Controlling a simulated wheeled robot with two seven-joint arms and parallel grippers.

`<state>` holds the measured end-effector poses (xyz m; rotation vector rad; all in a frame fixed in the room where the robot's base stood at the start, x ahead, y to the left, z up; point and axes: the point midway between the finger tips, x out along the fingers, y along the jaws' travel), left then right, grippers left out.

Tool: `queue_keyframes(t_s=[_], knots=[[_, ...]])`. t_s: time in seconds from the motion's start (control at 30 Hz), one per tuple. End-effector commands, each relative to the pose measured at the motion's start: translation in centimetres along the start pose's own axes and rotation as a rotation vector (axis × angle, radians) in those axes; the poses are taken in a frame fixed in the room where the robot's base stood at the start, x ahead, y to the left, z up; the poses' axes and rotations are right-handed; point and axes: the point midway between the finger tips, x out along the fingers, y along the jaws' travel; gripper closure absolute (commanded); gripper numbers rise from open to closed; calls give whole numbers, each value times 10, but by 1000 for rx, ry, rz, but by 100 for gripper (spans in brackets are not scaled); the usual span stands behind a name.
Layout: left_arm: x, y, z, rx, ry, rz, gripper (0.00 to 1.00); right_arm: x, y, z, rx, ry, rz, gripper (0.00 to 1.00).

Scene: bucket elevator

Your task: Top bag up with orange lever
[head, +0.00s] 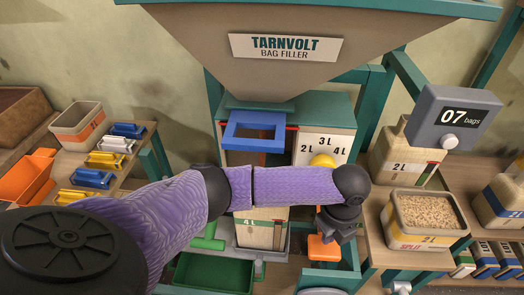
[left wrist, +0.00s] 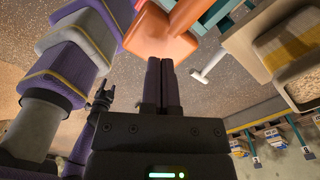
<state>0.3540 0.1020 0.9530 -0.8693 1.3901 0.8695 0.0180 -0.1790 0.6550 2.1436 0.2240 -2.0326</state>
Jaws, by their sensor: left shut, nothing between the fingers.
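The orange lever (head: 323,248) sits low at the front right of the filler, with an orange block end. It shows large in the left wrist view (left wrist: 165,35). My left gripper (head: 335,222) is shut and empty just above the lever in the head view. In the left wrist view its closed fingertips (left wrist: 162,62) lie right at the orange block; I cannot tell whether they touch. A pale paper bag (head: 262,232) stands under the filler's spout, partly hidden behind my arm. A dark gripper (left wrist: 103,95), seemingly my right one, shows small in the left wrist view; its fingers are unclear.
The hopper (head: 285,75) is overhead, with a blue frame (head: 255,131) and a litre dial (head: 322,160) below. A green tray (head: 213,274) and green lever (head: 207,238) sit front left. A grain bin (head: 427,228) and counter screen (head: 455,118) stand right. Clips lie on the left shelf.

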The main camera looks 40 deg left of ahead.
Motion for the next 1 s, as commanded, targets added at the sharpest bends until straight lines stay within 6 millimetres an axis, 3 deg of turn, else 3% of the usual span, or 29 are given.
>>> queue_keyframes(t_s=[0.57, 1.0], knots=[[0, 0, 0, 0, 0, 0, 100, 0, -1, 0, 0, 0, -1, 41], [12, 0, 0, 1, 1, 0, 100, 7, -1, 1, 0, -2, -2, 41]])
